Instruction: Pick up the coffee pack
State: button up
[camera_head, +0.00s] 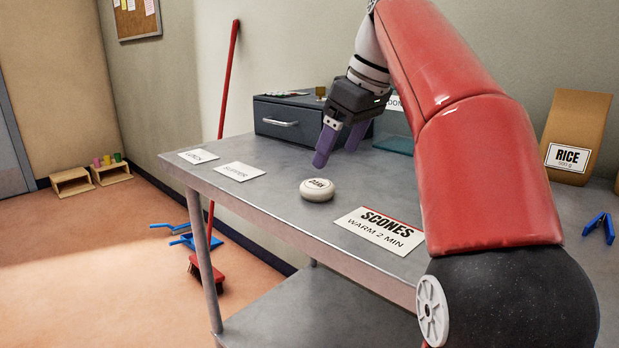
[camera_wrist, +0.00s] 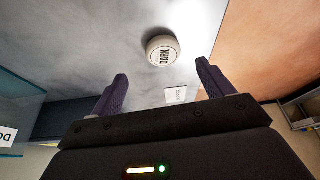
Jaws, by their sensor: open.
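In the wrist view the pack (camera_wrist: 162,48) shows the word DARK on top. My gripper (camera_head: 340,146) is above the table, behind the pack and slightly to its right in the head view. Its purple fingers are apart with nothing between them. In the wrist view the pack lies beyond the fingertips (camera_wrist: 161,75), roughly centred between them and not touched.
A SCONES sign (camera_head: 380,230) lies right of the pack. Two white labels (camera_head: 240,171) lie to the left. A grey drawer box (camera_head: 285,122) stands behind, and a teal container (camera_head: 396,146) is beyond my gripper. A RICE bag (camera_head: 575,135) and blue clip (camera_head: 599,228) are far right.

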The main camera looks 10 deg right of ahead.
aim_at(320, 185)
jog(key=x, duration=0.2)
jog(key=b+x, duration=0.1)
jog(key=x, duration=0.2)
jog(key=b+x, duration=0.1)
jog(key=x, duration=0.1)
jog(key=shift+a+f, duration=0.2)
jog(key=shift+a, duration=0.1)
jog(key=c, duration=1.1)
jog(key=shift+o, duration=0.2)
jog(key=shift+r, duration=0.15)
